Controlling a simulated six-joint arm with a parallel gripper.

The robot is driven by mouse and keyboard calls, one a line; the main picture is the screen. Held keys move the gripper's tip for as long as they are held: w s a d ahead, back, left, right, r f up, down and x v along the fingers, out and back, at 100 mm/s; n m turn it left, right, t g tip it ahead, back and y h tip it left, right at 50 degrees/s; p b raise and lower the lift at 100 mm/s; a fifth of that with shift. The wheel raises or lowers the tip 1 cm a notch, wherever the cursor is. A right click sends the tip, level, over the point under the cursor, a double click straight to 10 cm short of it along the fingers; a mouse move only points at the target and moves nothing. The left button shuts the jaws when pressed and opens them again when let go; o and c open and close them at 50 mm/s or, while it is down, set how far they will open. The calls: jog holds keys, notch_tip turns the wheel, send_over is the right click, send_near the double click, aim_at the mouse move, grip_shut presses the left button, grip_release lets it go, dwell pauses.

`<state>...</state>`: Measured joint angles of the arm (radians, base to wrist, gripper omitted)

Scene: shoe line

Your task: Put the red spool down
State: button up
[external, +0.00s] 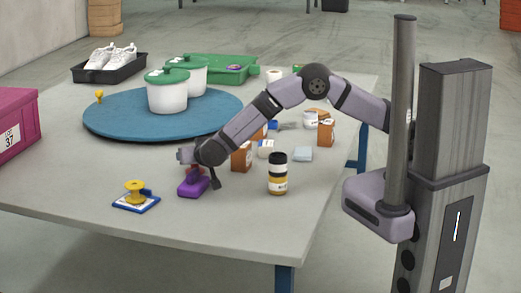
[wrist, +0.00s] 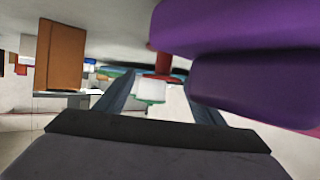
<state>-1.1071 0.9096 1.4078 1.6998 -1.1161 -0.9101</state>
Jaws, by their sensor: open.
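The red spool shows in the wrist view (wrist: 163,60) between and just beyond my finger tips, partly hidden by the purple block. In the external view a small dark red patch (external: 194,171) shows under my wrist, mostly hidden. My gripper (external: 185,156) is low over the table, close to the purple block; its two fingers are apart in the wrist view (wrist: 160,85). The purple block (external: 192,188) lies on the table right below my gripper and fills the upper right of the wrist view (wrist: 250,90). I cannot tell whether the spool touches it.
A yellow spool (external: 135,188) stands on a blue-edged pad at the front left. A black-and-yellow jar (external: 278,178) and orange boxes (external: 241,157) stand to the right. The blue turntable (external: 110,123) with white tubs is behind.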

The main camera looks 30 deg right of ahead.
jog(key=p+v, duration=0.1)
jog(key=v, duration=0.7)
jog(key=shift+w, duration=0.1)
jog(key=w+d+r+n+y+p, duration=0.1)
jog(key=w+d+r+y+p, duration=0.25)
jog(key=w+r+p, duration=0.7)
jog(key=w+d+r+n+g+y+p, duration=0.1)
jog(key=d+r+n+g+y+p, duration=0.15)
jog(key=d+r+p, duration=0.4)
jog(key=s+d+r+g+h+p, duration=0.1)
jog(key=s+d+r+g+p, duration=0.1)
jog(key=s+d, duration=0.7)
jog(key=s+d+r+m+g+h+p, duration=0.1)
jog(key=s+d+r+g+p, duration=0.2)
jog(key=s+d, duration=0.6)
jog(key=s+d+r+g+h+p, duration=0.1)
jog(key=s+d+g+p, duration=0.5)
jog(key=d, duration=0.8)
jog(key=s+r+p, duration=0.1)
jog(key=s+p, duration=0.1)
jog(key=s, duration=0.1)
jog(key=shift+s+r, duration=0.35)
